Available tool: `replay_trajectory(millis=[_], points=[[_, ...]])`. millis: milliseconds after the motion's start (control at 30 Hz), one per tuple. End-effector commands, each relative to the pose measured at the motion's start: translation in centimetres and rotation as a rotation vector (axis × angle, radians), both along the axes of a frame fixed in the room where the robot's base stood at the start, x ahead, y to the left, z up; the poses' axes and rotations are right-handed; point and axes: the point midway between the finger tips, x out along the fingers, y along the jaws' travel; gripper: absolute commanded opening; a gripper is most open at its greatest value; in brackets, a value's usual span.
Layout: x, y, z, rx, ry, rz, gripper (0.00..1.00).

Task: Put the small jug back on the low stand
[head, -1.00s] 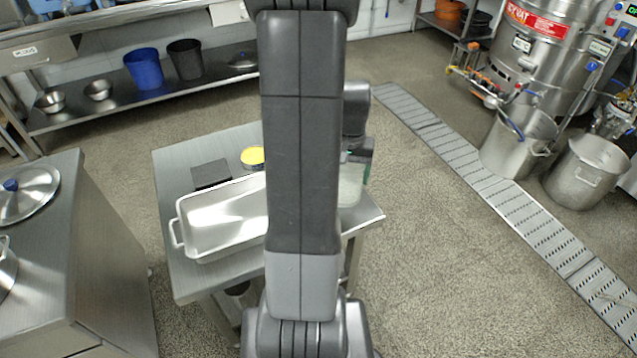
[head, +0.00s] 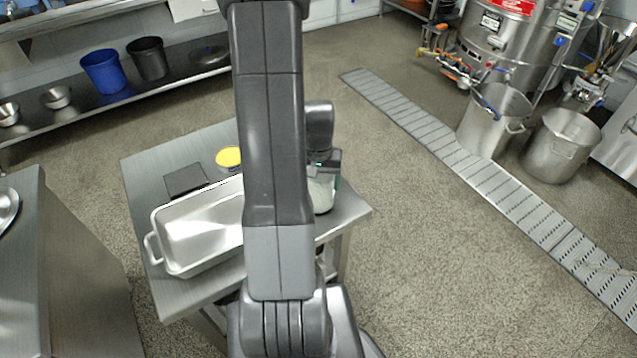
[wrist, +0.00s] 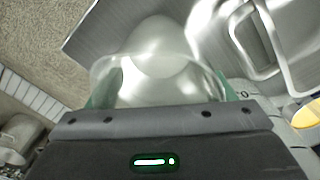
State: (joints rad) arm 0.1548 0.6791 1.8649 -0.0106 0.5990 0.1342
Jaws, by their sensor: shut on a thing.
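The small jug is a clear, whitish vessel in the wrist view (wrist: 160,75), held with its wide mouth toward the camera. My gripper (wrist: 160,92) is shut on it, with a green-edged finger on each side. In the head view the jug (head: 321,197) shows partly behind my arm, below my gripper (head: 326,168). It is at the right end of a low steel stand (head: 345,213), whose top also shows in the wrist view (wrist: 95,42). I cannot tell whether the jug's base touches the top.
A white tray with handles (head: 178,262) covers much of the stand top, left of the jug. A dark flat block (head: 186,179) and a yellow-topped round container (head: 229,157) sit behind it. Steel pots (head: 562,146) stand beyond the floor drain (head: 500,190). A steel counter (head: 75,275) is at left.

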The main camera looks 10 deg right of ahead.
Motion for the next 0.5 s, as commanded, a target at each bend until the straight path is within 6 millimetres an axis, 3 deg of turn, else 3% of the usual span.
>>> replay_trajectory(millis=[400, 433, 500], points=[[0.02, 0.00, -0.98, 0.000, -0.001, 0.000, 0.46], [0.02, 0.00, -0.82, 0.000, -0.001, 0.000, 0.81], [0.02, 0.00, -0.79, 0.000, -0.001, 0.000, 0.95]])
